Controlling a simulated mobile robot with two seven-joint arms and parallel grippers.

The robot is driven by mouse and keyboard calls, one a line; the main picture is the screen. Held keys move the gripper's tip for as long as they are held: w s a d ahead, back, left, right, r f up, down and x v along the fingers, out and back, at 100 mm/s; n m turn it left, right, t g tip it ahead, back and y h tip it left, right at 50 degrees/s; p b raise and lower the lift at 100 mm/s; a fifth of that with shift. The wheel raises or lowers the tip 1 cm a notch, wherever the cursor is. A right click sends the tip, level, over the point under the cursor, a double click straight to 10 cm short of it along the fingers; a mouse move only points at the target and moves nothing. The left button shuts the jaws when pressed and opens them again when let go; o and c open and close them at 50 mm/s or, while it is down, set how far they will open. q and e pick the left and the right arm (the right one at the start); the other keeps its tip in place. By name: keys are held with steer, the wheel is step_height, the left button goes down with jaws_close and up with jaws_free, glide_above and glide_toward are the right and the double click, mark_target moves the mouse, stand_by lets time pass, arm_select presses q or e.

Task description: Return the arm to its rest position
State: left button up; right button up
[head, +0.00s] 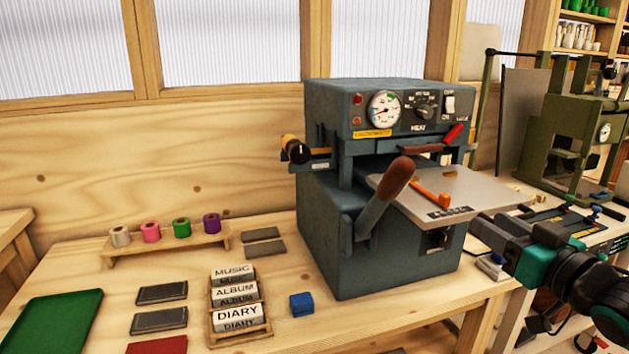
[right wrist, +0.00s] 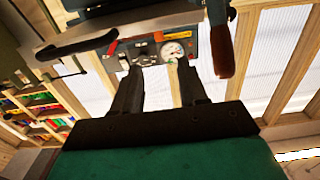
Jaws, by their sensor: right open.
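My right arm comes in from the right edge in the head view. Its gripper (head: 487,232) points left, close to the right front side of the blue-grey foil press (head: 375,235). In the right wrist view the two dark fingers of this gripper (right wrist: 158,68) are apart, with nothing between them. The press's gauge and panel show beyond the fingertips there. My left gripper is in neither view.
The press's metal plate (head: 455,192) and brown-handled lever (head: 385,195) jut out near my right gripper. Foil rolls (head: 181,228) stand on a wooden rack at the left. A label holder (head: 240,334), blue block (head: 302,304) and green tray (head: 50,325) share the table. A green machine (head: 575,135) stands at right.

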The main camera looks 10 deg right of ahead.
steer(key=s+a+f+g, duration=0.2)
steer(key=f, duration=0.9)
steer(key=s+a+f+g, duration=0.2)
steer(key=a+f, duration=0.1)
steer(key=f, duration=0.8)
steer(key=s+a+f+n+g, duration=0.1)
steer(key=s+a+f, duration=0.3)
steer(key=a+f, duration=0.3)
steer(key=s+a+f+g, duration=0.2)
steer(key=s+a+f, duration=0.3)
steer(key=a+f, duration=0.2)
steer(key=shift+s+a+n+y, duration=0.2)
steer(key=shift+a+n+y, duration=0.2)
steer(key=shift+a, duration=0.75)
